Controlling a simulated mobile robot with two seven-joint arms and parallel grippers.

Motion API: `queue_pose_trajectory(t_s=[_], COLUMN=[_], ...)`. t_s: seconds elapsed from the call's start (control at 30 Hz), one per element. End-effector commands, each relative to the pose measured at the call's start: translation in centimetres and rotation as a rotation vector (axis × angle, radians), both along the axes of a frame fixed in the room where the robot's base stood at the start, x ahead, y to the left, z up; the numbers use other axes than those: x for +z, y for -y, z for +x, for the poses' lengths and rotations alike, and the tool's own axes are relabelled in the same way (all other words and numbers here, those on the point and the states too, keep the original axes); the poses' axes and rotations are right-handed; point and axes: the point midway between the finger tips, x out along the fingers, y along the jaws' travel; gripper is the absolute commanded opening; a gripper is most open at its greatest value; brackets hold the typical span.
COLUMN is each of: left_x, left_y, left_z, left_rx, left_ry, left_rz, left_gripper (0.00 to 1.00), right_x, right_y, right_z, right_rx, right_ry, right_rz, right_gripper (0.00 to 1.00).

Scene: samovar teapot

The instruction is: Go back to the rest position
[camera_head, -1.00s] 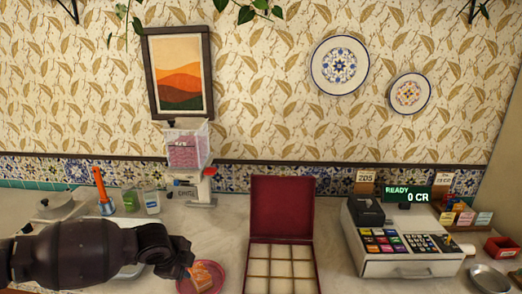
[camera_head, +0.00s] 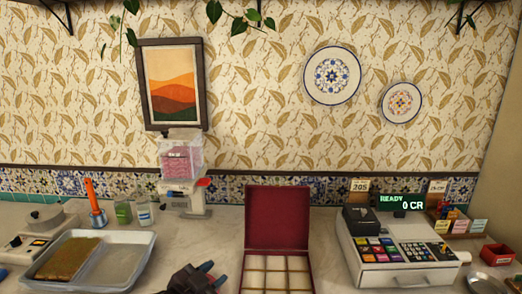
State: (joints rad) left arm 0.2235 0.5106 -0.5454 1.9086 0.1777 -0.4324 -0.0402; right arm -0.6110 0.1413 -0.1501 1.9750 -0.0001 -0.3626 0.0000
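My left gripper (camera_head: 213,275) is at the bottom edge of the head view, left of the open box. Its two dark fingertips point right and stand apart, with nothing visible between them. Most of the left arm is out of the picture. My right gripper is not in view.
A red-lidded box with an empty-looking divided inside (camera_head: 277,222) stands open beside the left gripper. A metal tray (camera_head: 128,262) with a brown slab (camera_head: 68,258) is at left. A cash register (camera_head: 395,250), scale with pink-filled container (camera_head: 182,170) and red bin (camera_head: 497,254) stand around.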

Motion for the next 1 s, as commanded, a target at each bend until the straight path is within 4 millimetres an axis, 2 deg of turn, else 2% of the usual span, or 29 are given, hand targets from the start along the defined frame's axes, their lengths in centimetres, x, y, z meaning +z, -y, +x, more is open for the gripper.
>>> queue_pose_trajectory(t_s=[0.1, 0.37, 0.47, 0.6, 0.7, 0.8, 0.9, 1.0], left_x=[-2.1, -7.7, -10.4, -14.3, -17.0, -19.1, -20.4, -21.0], left_y=[-2.3, -8.5, -11.0, -14.0, -15.5, -16.2, -16.2, -16.4], left_z=[-1.8, -6.8, -9.5, -14.2, -17.8, -20.9, -23.1, -24.2], left_rx=[0.097, 0.32, 0.41, 0.531, 0.602, 0.648, 0.669, 0.678], left_ry=[-0.025, -0.101, -0.152, -0.246, -0.314, -0.374, -0.416, -0.437], left_rz=[-0.081, -0.164, -0.178, -0.196, -0.207, -0.21, -0.21, -0.204], left_gripper=[0.36, 0.36, 0.36, 0.36, 0.36, 0.36, 0.36, 0.36], right_x=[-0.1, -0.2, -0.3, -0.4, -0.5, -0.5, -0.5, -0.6], right_y=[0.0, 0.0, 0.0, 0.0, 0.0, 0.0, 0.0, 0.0], right_z=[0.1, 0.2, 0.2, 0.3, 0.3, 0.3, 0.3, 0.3], right_rx=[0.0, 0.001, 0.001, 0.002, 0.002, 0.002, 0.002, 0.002], right_ry=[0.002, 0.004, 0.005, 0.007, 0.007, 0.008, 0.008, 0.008], right_rz=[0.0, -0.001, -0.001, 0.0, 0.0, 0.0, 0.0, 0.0], right_gripper=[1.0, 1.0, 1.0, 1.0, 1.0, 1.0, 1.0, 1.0])
